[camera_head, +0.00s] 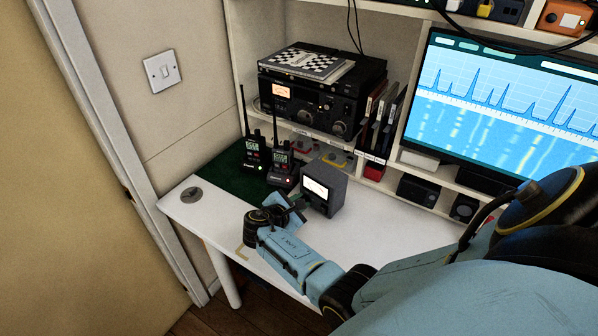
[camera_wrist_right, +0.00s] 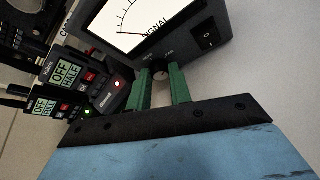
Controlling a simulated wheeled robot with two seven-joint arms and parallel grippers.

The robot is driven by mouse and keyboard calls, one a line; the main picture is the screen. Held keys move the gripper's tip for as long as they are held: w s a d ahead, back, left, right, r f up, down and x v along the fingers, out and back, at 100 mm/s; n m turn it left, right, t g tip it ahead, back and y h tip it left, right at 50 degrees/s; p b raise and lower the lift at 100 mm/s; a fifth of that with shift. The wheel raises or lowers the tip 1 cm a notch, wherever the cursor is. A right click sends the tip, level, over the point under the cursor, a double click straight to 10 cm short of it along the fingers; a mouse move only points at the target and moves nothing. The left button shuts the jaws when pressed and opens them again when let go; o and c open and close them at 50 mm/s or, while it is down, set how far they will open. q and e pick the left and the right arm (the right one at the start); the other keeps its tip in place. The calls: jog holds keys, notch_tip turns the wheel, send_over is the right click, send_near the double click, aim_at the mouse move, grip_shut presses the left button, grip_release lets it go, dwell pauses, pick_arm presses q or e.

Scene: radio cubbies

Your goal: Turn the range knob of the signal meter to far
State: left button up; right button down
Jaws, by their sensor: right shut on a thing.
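The signal meter (camera_head: 338,188) is a dark grey box with a lit white dial, standing on the white desk. In the right wrist view its housing (camera_wrist_right: 190,50) fills the top, with a dial marked SIGNAL and a black rocker switch (camera_wrist_right: 207,40). The small range knob (camera_wrist_right: 160,75) sits below the dial. My right gripper (camera_head: 302,203) is at the meter's front face. In the wrist view its green fingers (camera_wrist_right: 160,84) stand on both sides of the knob, shut on it. The knob's pointer is too small to read. My left gripper is out of view.
Two handheld radios, one (camera_head: 254,152) and another (camera_head: 281,165), stand on a green mat (camera_head: 226,166) left of the meter. Behind are a shelf radio (camera_head: 310,105) and binders (camera_head: 377,125). A monitor (camera_head: 500,100) stands at the right. The desk (camera_head: 385,235) right of the meter is clear.

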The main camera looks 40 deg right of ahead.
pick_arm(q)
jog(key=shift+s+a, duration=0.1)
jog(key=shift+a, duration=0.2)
pick_arm(e)
jog(key=shift+s+m+t, duration=0.1)
jog(key=shift+m+t, duration=0.6)
jog(key=c, duration=1.3)
grip_release()
pick_arm(q)
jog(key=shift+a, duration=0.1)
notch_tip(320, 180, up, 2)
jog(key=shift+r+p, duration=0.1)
jog(key=shift+p, duration=1)
pick_arm(e)
jog(key=v, duration=1.3)
jog(key=shift+a, duration=0.15)
